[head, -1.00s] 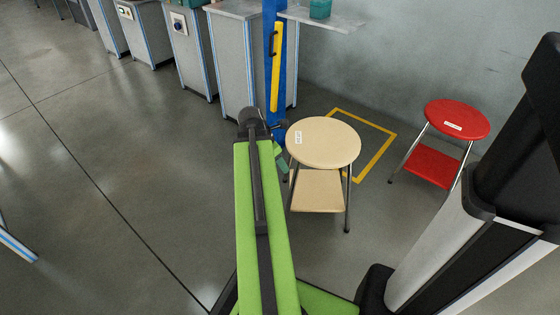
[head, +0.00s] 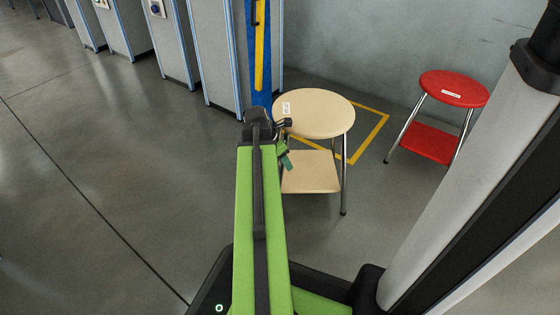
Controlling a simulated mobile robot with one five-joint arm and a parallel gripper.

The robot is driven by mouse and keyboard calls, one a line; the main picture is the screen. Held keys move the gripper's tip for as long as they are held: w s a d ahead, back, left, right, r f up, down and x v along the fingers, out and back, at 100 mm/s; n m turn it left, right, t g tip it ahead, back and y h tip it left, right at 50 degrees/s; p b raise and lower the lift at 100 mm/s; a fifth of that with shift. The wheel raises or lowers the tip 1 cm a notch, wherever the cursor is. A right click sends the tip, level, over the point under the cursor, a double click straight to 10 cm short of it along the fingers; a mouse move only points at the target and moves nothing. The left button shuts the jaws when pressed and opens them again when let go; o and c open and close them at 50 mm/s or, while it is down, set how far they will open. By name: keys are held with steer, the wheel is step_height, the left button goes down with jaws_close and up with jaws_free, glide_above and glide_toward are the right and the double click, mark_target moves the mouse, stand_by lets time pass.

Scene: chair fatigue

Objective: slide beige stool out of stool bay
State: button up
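The beige stool (head: 318,113) stands upright right of my green arm, with a round seat, a lower shelf (head: 310,175) and metal legs. A white label (head: 286,108) is on the seat's left edge. The stool bay appears as a yellow floor outline (head: 376,137) behind and right of the stool. The stool stands at its near left side and hides part of it. My gripper (head: 285,124) is at the left edge of the stool, just below the seat rim. It is small and partly hidden by my arm; I cannot tell whether it touches the stool or is open.
A red stool (head: 453,88) stands to the right near the grey wall. Grey cabinets (head: 205,50) line the back left, beside a blue post with a yellow handle (head: 260,45). The floor (head: 110,150) at left and front is clear.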

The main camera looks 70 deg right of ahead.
steer(key=shift+d+f, duration=0.1)
steer(key=shift+f, duration=0.1)
jaws_close()
stand_by(0.3)
steer(key=shift+s, duration=0.1)
stand_by(1.0)
